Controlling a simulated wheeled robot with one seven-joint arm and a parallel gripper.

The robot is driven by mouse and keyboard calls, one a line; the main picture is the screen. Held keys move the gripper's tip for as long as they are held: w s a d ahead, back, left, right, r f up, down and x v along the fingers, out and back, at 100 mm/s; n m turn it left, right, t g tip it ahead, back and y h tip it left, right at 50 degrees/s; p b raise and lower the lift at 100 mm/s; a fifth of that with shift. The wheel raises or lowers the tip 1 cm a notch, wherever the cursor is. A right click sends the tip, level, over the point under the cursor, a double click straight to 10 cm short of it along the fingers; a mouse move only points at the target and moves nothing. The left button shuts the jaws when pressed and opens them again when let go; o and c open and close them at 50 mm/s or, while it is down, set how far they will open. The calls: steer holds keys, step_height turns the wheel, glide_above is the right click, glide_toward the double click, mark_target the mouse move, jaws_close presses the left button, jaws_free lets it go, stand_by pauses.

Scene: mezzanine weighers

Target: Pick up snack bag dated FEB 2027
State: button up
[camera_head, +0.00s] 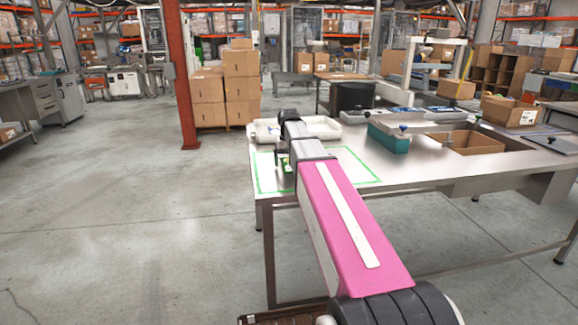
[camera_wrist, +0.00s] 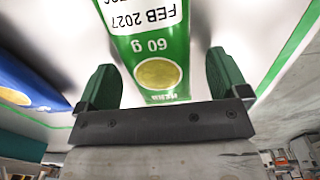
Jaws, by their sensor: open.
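A green snack bag (camera_wrist: 160,48) lies on the white table surface in the wrist view. Its white label reads "FEB 2027", upside down, with "60 g" and a round yellow picture below. My gripper (camera_wrist: 160,70) is open, with one green finger on each side of the bag's near end. In the head view my gripper (camera_head: 282,160) is low over the table (camera_head: 350,200), inside a green outline (camera_head: 358,183). My arm hides most of that spot.
A blue bag (camera_wrist: 28,88) lies left of the green one in the wrist view. The floor at left is clear.

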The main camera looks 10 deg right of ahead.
steer(key=shift+f, duration=0.25)
steer(key=c, duration=1)
steer(key=shift+r, duration=0.15)
